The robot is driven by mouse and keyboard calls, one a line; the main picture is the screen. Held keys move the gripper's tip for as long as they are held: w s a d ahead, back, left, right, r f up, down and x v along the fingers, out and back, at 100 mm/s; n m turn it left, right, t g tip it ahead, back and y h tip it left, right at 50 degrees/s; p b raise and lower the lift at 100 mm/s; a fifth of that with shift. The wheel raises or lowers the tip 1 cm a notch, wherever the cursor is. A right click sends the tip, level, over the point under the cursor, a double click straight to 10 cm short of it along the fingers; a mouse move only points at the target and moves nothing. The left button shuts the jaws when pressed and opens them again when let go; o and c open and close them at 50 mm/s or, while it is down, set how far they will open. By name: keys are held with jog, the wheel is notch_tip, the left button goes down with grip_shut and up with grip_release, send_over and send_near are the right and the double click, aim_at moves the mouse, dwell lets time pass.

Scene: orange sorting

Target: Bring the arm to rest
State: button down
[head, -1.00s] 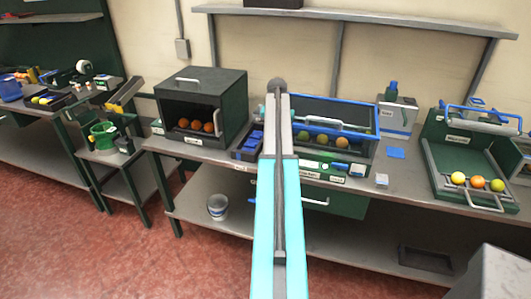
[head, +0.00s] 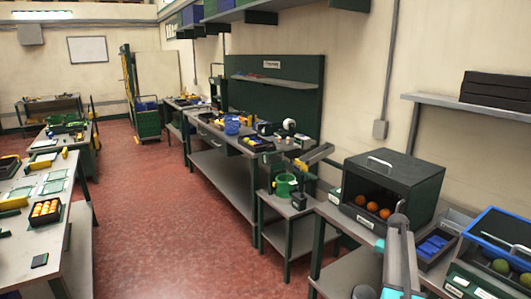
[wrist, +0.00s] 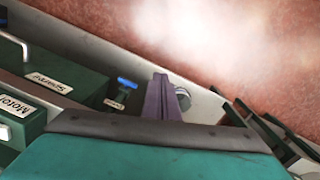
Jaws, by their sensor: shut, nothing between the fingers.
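In the wrist view, two narrow purple-grey fingers of my gripper (wrist: 161,82) lie side by side with no gap, shut and empty. They stick out past the teal and dark grey body at the bottom of that view. In the head view my arm (head: 399,255) shows at the lower right, in front of the bench. The end with my gripper cannot be made out there.
An open dark box (head: 413,177) with oranges stands on the right bench. A blue-rimmed bin (head: 503,229) with fruit is at the far right. A small stand holds a green bucket (head: 286,186). Another table (head: 20,235) stands left. Red floor (head: 150,215) between is clear.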

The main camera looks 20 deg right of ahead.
jog(key=s+a+f+n+g, duration=0.1)
jog(key=s+a+f+n, duration=0.1)
jog(key=a+f, duration=0.75)
jog(key=s+a+f+n+g+b, duration=0.1)
jog(key=s+a+f, duration=0.35)
jog(key=a, duration=0.85)
jog(key=s+a+f+n+g, duration=0.1)
jog(key=a+f+n, duration=0.1)
jog(key=a+f, duration=0.8)
jog(key=s+a+f+n, duration=0.2)
jog(key=s+a, duration=0.3)
jog(key=s, duration=0.3)
jog(key=s+a+f+n+g, duration=0.1)
jog(key=s+a+f+n, duration=0.1)
jog(key=s+a, duration=0.4)
jog(key=s+a+f+n+g, duration=0.1)
jog(key=s+a+f+n, duration=0.1)
jog(key=s+a, duration=0.4)
jog(key=s+f, duration=0.1)
jog(key=s, duration=0.4)
jog(key=shift+s+b, duration=0.35)
jog(key=shift+b, duration=0.05)
jog(key=shift+d, duration=0.15)
